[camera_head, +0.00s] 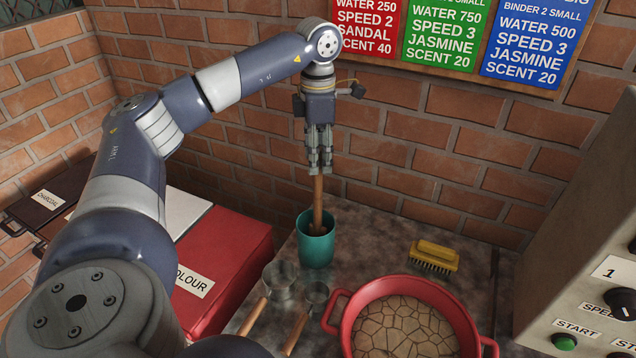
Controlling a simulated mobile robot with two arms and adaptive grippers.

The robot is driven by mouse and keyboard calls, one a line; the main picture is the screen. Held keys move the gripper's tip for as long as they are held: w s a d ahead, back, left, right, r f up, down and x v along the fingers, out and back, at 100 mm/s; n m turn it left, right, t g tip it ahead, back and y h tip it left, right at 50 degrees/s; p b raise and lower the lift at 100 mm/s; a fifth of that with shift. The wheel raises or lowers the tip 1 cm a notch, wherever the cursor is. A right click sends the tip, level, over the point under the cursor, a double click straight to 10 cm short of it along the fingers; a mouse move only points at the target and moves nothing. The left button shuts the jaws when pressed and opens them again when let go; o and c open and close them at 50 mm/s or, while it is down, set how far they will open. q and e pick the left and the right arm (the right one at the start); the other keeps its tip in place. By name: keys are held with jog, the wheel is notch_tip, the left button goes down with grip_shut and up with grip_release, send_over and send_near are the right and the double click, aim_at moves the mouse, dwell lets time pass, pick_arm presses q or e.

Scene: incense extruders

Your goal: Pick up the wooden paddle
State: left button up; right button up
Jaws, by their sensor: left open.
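The wooden paddle (318,205) stands nearly upright in a teal cup (317,250) on the worktop, its lower end inside the cup. My left gripper (320,168) points straight down over it, with its fingertips at the top of the paddle's handle. The jaws are open, with a narrow gap. The handle's upper end is hidden by the fingers, so I cannot tell how far it reaches between them. My right gripper is not in view.
A red pan (342,310) with a cracked brown surface inside stands at the front. A yellow brush (434,255) lies behind it. Two metal scoops (281,278) (316,295) lie left of it. A red box (235,250) is at left, a control panel (590,270) at right, a brick wall (440,150) behind.

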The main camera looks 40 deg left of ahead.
aim_at(317, 176)
pick_arm(q)
notch_tip(317, 176, down, 6)
jog(key=shift+a+f+p, duration=0.1)
jog(key=shift+p, duration=1.05)
grip_shut()
